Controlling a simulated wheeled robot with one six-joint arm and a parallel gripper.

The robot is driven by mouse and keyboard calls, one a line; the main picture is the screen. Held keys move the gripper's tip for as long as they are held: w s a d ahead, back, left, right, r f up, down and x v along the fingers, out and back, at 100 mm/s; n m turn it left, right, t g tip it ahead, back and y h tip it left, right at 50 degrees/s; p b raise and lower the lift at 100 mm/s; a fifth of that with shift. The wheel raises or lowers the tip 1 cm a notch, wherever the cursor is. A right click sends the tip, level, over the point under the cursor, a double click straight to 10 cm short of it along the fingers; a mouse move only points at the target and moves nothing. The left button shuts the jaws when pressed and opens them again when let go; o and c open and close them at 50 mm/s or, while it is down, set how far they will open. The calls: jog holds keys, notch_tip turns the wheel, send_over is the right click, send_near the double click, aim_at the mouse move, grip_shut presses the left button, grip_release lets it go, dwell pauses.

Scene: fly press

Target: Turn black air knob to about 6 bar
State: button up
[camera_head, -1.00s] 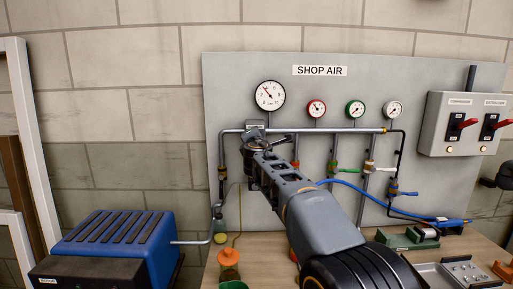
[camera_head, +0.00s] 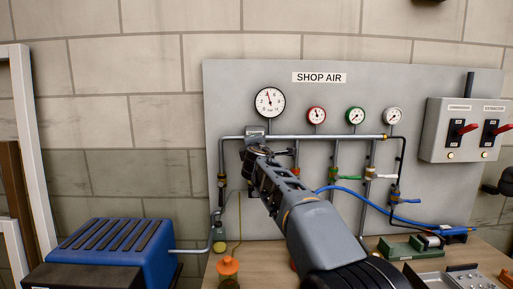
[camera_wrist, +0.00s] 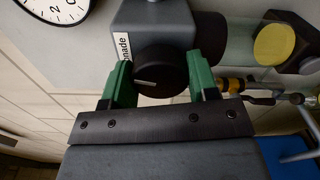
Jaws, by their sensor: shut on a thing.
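The black air knob (camera_wrist: 158,66) has a pale mark line on its face, running roughly sideways in the wrist view. My gripper (camera_wrist: 159,78) has its two green fingers shut on the knob, one on each side. The knob sits on a grey regulator body (camera_wrist: 155,20) with a partly visible label. In the head view my gripper (camera_head: 256,150) reaches the regulator (camera_head: 255,131) and hides the knob. The large white gauge (camera_head: 270,102) above it has its needle pointing nearly straight up, slightly left. Its exact reading is too small to tell.
A blue hose (camera_head: 350,194) crosses behind my arm. A blue machine (camera_head: 115,250) stands lower left, a switch box (camera_head: 462,130) at right.

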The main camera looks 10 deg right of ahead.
jog(key=o, duration=0.9)
jog(key=shift+o, duration=0.2)
jog(key=s+a+b, duration=0.2)
jog(key=s+b, duration=0.2)
jog(key=s, duration=0.9)
jog(key=shift+s+a, duration=0.3)
jog(key=shift+a, duration=0.05)
jog(key=s+d+f+m+g+y+p, duration=0.1)
jog(key=s+f+m+g, duration=0.6)
jog(key=f, duration=0.8)
jog(key=s+d+f+m+g+y+p, duration=0.1)
jog(key=s+f+m+g+y+p, duration=0.1)
jog(key=s+f+m+g+p, duration=0.2)
jog(key=s+f+m+g, duration=0.3)
jog(key=s+f+m, duration=0.4)
jog(key=s+f, duration=0.5)
jog(key=shift+d+f+y, duration=0.2)
jog(key=shift+d+y, duration=0.05)
jog(key=shift+y, duration=0.05)
